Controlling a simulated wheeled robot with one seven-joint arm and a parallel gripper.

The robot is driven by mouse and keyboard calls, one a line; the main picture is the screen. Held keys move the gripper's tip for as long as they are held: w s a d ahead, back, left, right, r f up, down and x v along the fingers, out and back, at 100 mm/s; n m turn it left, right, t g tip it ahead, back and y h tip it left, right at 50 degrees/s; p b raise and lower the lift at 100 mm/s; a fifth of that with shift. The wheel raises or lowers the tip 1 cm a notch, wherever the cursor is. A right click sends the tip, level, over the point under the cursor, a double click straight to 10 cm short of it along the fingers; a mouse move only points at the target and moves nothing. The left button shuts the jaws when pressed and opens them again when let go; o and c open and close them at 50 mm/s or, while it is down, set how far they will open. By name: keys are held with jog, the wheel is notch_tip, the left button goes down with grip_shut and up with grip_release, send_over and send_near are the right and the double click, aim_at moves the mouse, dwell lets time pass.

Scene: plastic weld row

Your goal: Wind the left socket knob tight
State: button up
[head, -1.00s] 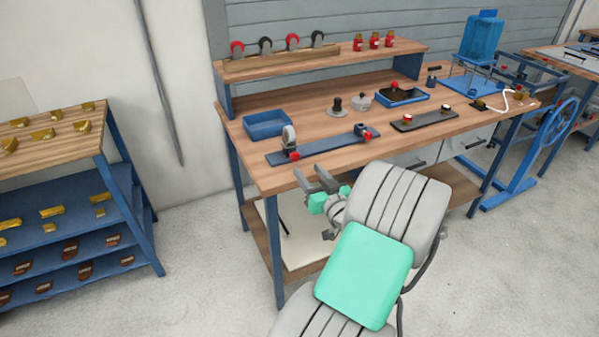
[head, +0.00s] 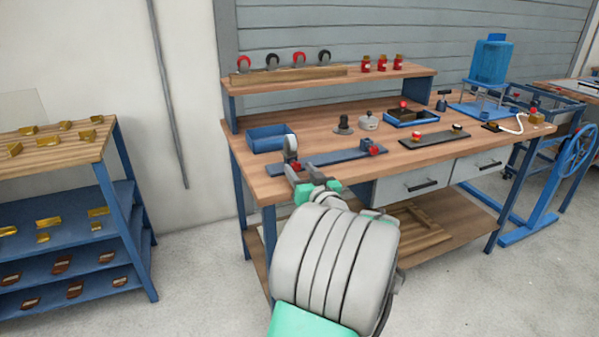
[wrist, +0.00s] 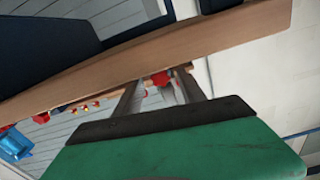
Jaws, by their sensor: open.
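A long blue plate (head: 335,159) lies near the front left of the wooden bench. At its left end stands a grey caster wheel (head: 290,147) with a small red knob (head: 299,167) low beside it, the left socket knob. A second red knob (head: 374,150) sits on a blue block at the right end. My gripper (head: 311,179) is open, at the bench's front edge just in front of the left knob, apart from it as far as I can tell. In the wrist view a red piece (wrist: 160,78) shows between the fingers; I cannot tell for sure that it is the knob.
A blue tray (head: 267,138) stands behind the plate. A dark plate (head: 434,137) with knobs lies to the right. A raised shelf (head: 345,80) with several wheels and red jars runs along the back. The bench edge (wrist: 200,50) crosses the wrist view close by.

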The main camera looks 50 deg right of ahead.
jog(key=shift+w, duration=0.1)
grip_shut()
dwell(0.5)
